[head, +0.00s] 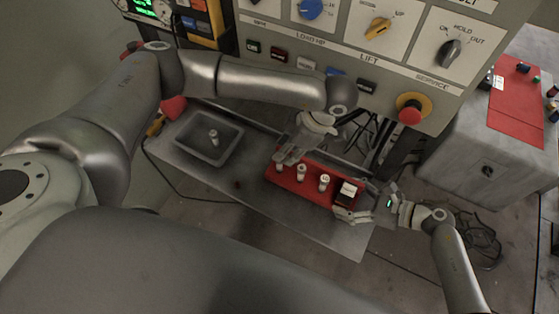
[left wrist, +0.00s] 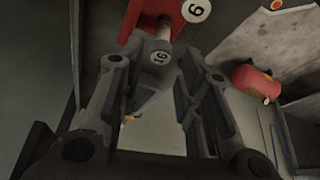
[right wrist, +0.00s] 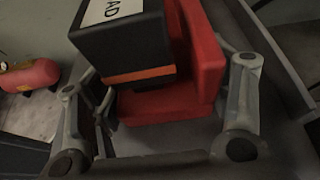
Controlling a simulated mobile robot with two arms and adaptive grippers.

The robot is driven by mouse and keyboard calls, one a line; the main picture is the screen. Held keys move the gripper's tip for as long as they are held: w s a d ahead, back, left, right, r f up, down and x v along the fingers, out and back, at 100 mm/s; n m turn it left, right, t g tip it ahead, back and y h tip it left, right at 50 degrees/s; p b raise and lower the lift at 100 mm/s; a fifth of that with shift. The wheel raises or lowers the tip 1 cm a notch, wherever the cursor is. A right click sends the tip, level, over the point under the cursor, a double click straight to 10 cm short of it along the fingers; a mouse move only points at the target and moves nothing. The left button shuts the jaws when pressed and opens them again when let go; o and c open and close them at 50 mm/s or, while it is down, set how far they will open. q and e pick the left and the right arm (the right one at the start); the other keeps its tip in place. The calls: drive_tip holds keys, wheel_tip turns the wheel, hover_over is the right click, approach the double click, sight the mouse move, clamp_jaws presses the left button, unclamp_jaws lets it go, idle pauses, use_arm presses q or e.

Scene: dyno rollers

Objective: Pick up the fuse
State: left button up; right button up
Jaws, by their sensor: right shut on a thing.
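A red rack (head: 312,190) lies on the grey bench and carries several white-topped fuses, such as one with a numbered top (head: 324,182). A black block with a white label (head: 347,192) sits at its right end; it also shows in the right wrist view (right wrist: 120,40). My left gripper (head: 290,152) is over the rack's left end. In the left wrist view its fingers are apart, with a fuse marked 16 (left wrist: 160,57) between their tips; contact is unclear. My right gripper (head: 360,202) is shut on the rack's right end, fingers on either side of the red base (right wrist: 160,105).
A grey tray (head: 182,148) with one upright fuse (head: 213,136) stands left on the bench. A control panel (head: 400,60) with knobs and a red stop button (head: 411,112) rises behind.

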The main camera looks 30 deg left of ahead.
sight(280, 164)
use_arm(q)
drive_tip(key=shift+x, duration=2.75)
drive_tip(key=shift+d, duration=0.1)
drive_tip(key=c, duration=0.6)
